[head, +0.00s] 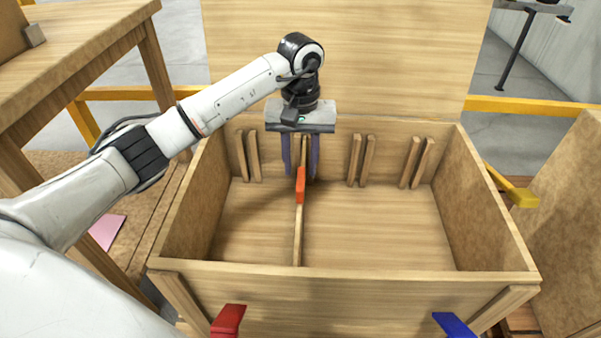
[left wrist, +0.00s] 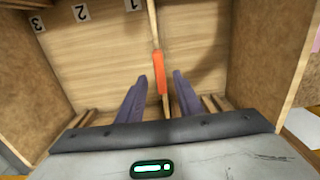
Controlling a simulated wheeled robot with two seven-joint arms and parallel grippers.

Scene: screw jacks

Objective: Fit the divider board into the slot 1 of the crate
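The divider board (head: 298,235) stands upright inside the wooden crate (head: 350,268), running front to back left of the middle. An orange piece (head: 300,185) sits on its top edge and also shows in the left wrist view (left wrist: 160,72). In that view the board lies near the mark 1 (left wrist: 132,5). Its lower edge is hidden, so I cannot tell how deep it sits. My left gripper (head: 301,172) is above the board near the crate's back wall. Its two purple fingers are apart, one on each side of the board, with gaps visible. My right gripper is out of view.
Pairs of upright cleats (head: 361,160) line the back wall. Marks 2 (left wrist: 80,12) and 3 (left wrist: 38,24) show on the opposite wall. Red (head: 228,320), blue (head: 455,324) and yellow (head: 521,197) pieces stick out around the crate. A wooden table (head: 75,45) stands left. The crate's right part is empty.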

